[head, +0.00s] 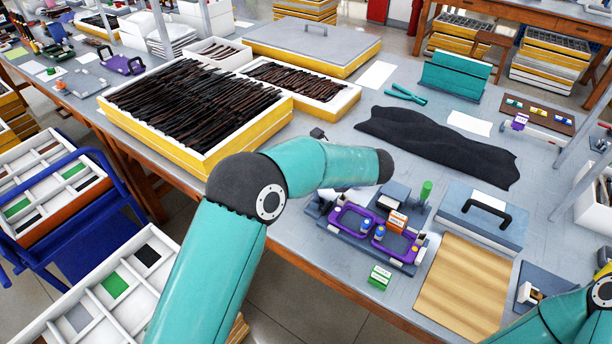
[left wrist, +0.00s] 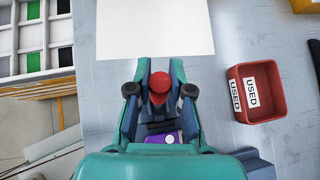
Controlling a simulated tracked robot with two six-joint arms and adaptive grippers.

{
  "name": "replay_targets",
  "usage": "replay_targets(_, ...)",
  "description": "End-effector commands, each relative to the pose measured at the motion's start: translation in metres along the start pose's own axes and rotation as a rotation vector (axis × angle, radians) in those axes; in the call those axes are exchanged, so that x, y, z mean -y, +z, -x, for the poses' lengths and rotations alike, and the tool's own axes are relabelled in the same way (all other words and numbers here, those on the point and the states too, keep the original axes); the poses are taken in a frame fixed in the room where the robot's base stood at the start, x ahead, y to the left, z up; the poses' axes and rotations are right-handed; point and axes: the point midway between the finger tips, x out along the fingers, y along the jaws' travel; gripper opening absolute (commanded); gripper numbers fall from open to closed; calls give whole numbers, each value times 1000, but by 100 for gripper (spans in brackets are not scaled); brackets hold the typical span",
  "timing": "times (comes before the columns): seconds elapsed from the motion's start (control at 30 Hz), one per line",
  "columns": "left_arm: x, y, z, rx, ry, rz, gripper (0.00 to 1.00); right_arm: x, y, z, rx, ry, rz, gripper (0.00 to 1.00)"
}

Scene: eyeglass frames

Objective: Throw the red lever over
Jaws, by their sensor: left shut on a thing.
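The red lever's round red knob (left wrist: 158,82) shows in the left wrist view, between the two fingers of my left gripper (left wrist: 159,90). The gripper is shut on the red lever. The lever's shaft and base are mostly hidden under the fingers; a purple part (left wrist: 164,138) shows just below.
A purple-trayed fixture (head: 372,238) with small bottles stands right of my left forearm, beside a green-handled piece (head: 426,190). A red bin marked USED (left wrist: 257,92) lies right of my gripper. A black cloth (head: 440,143) and wooden board (head: 462,290) lie on the bench.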

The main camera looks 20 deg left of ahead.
Motion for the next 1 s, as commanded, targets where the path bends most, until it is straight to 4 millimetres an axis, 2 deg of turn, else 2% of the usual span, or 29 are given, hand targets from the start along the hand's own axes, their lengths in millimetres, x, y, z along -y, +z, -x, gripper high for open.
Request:
replay_targets(0.43, 3, -2, 3, 8, -10, -3, 0, 0, 0, -1, 0, 0, 0, 73)
replay_targets(0.47, 3, -2, 3, 8, -10, -3, 23, 0, 0, -1, 0, 0, 0, 73)
replay_targets(0.6, 2, -2, 2, 9, -7, -2, 46, 0, 0, -1, 0, 0, 0, 73)
replay_targets(1.0, 1, -1, 6, 9, -3, -2, 46, 0, 0, 0, 0, 0, 0, 73)
